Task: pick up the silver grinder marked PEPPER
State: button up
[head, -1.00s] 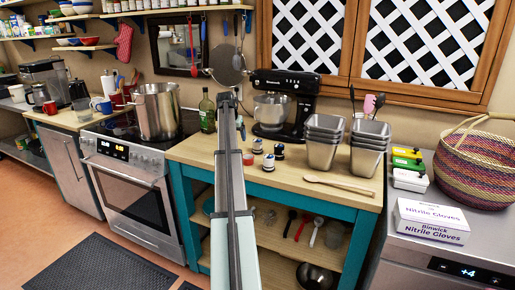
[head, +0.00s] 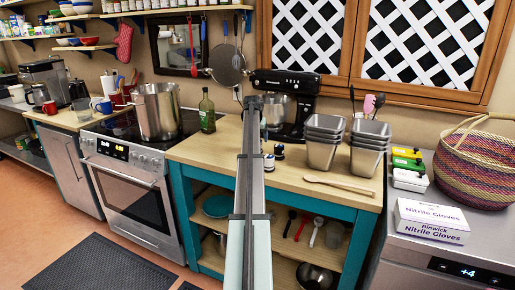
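Small grinders with silver and dark parts stand on the wooden counter, close to the right side of my arm. One grinder (head: 279,152) is in clear view. Another grinder (head: 269,162) stands just in front of it, right beside my arm. Their markings are too small to read, so I cannot tell which one says PEPPER. My arm reaches up the middle of the head view and covers part of the counter. My gripper (head: 253,103) is at the arm's far end; its fingers cannot be made out, nor can any hold.
Stacked metal containers (head: 323,140) and a wooden spoon (head: 338,186) are right of the grinders. A black stand mixer (head: 291,82) is behind them. A green bottle (head: 207,112) stands left, near the stove with a steel pot (head: 157,112). Bare counter (head: 212,150) lies left of my arm.

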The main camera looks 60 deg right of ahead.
jog(key=shift+a+x, duration=0.1)
jog(key=shift+x, duration=1.4)
jog(key=shift+a+x, duration=0.15)
jog(key=shift+x, duration=1.35)
jog(key=shift+f, duration=0.1)
jog(key=shift+c, duration=0.2)
jog(key=c, duration=1.2)
